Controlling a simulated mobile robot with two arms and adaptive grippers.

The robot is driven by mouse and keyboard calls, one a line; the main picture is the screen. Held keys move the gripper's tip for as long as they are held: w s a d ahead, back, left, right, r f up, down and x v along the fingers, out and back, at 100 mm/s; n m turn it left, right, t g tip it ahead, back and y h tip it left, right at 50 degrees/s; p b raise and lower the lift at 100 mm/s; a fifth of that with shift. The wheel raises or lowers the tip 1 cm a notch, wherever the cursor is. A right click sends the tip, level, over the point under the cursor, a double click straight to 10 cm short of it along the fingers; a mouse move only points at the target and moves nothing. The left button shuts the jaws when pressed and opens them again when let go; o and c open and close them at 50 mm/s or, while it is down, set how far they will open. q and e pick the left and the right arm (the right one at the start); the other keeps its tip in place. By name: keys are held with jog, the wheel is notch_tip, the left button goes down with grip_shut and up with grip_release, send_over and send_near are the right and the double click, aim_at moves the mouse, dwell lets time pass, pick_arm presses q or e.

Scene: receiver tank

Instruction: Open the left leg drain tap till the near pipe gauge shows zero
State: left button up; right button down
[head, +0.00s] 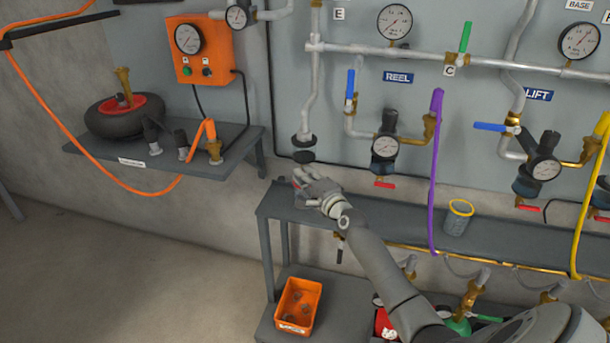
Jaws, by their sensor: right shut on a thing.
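The left leg pipe (309,100) runs down the wall panel under the E label and ends in black fittings (304,157). My right gripper (303,180) is just below these fittings, shut on the left leg drain tap, which my fingers mostly hide. How far the tap is turned cannot be seen. A larger gauge (395,22) stands above the horizontal pipe. Their needles are too small to read surely, and I cannot tell which is the near pipe gauge. My left gripper is out of view.
A grey bench (400,208) stands below the pipes, with a yellow-rimmed cup (458,218) on it. An orange bin (298,306) sits on the lower shelf. A purple hose (435,170) hangs right of my arm. A wall shelf (235,150) is at left; the floor there is clear.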

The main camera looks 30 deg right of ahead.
jog(key=shift+f, duration=0.1)
jog(key=c, duration=1.6)
grip_release()
jog(key=shift+o, duration=0.2)
jog(key=s, duration=0.8)
jog(key=shift+a, duration=0.4)
